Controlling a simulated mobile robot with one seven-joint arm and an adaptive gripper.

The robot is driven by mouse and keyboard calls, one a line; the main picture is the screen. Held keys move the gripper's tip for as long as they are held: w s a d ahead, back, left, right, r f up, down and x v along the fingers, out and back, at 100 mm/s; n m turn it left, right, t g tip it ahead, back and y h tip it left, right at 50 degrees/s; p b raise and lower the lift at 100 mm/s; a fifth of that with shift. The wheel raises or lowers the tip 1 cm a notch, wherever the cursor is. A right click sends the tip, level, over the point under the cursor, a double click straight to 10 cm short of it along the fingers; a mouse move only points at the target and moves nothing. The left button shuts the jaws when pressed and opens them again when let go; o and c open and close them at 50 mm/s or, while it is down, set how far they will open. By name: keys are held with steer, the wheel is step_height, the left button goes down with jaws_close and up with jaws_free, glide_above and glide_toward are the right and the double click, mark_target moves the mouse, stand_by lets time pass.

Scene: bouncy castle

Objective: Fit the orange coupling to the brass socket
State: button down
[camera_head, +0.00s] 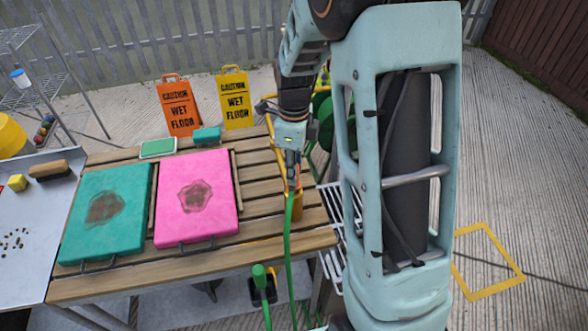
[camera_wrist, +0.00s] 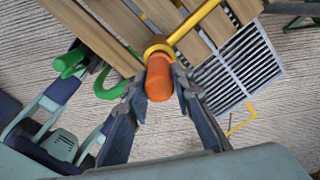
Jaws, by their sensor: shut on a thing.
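The orange coupling (camera_wrist: 158,82) is between the two fingertips of my gripper (camera_wrist: 160,74) in the wrist view, and the jaws are shut on it. A brass-yellow ring, apparently the brass socket (camera_wrist: 157,49), shows right at the coupling's far end, on a bent yellow pipe (camera_wrist: 195,20). I cannot tell whether the coupling is touching it or seated in it. In the head view my gripper (camera_head: 292,178) points down at the right end of the slatted table, and the fingers largely hide the coupling. A green hose (camera_head: 288,240) hangs just below the gripper.
The slatted table (camera_head: 185,275) carries a teal pad (camera_head: 105,240) and a pink pad (camera_head: 197,232), each with a dark stain. Two wet-floor signs (camera_head: 181,105) (camera_head: 236,100) stand behind it. A metal grate (camera_wrist: 236,70) lies beside the table. Open floor is at the right.

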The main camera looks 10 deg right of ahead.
steer(key=shift+f+b, duration=0.85)
steer(key=shift+f, duration=0.35)
stand_by(0.6)
steer(key=c, duration=1.6)
jaws_free()
